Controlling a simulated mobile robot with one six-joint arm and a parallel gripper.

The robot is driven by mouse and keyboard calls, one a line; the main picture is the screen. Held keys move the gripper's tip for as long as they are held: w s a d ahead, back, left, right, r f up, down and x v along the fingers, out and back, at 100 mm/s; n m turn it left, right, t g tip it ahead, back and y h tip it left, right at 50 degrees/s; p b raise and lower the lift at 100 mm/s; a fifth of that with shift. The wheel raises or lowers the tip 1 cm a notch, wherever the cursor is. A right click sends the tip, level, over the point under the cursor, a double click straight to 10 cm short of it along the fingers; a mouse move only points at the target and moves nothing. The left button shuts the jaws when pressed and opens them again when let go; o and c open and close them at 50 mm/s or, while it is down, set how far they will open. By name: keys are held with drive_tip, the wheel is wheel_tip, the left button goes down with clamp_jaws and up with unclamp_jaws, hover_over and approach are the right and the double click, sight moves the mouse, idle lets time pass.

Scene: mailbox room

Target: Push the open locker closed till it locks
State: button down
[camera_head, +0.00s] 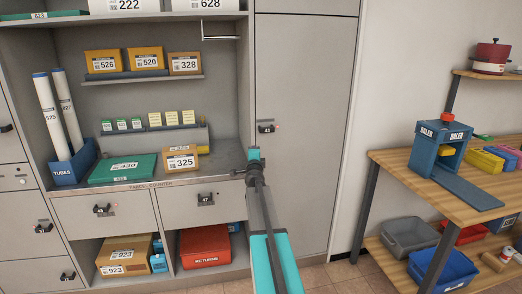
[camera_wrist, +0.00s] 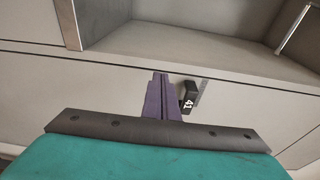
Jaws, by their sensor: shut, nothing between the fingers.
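My gripper (camera_wrist: 160,78) shows in the wrist view with its dark purple fingers shut together and empty. Its tips point at a pale grey locker front, beside a black handle (camera_wrist: 188,96) with a white number that looks like 41. I cannot tell whether the tips touch the front. In the head view my arm reaches to the cabinet; its fingers cannot be made out there. A tall grey locker door (camera_head: 305,125) with a black handle (camera_head: 266,127) stands right of the open shelves and looks flush. No locker is clearly seen standing open.
The parcel counter (camera_head: 222,158) holds a box marked 325 (camera_head: 181,160), a green parcel (camera_head: 123,168) and tubes. Drawers sit below it, one numbered 47 (camera_head: 205,199). A thin pale frame (camera_head: 221,37) juts out above. A wooden workbench (camera_head: 397,163) with bins stands at right.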

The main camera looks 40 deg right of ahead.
drive_tip(key=shift+w+a, duration=0.25)
drive_tip(key=shift+a, duration=0.85)
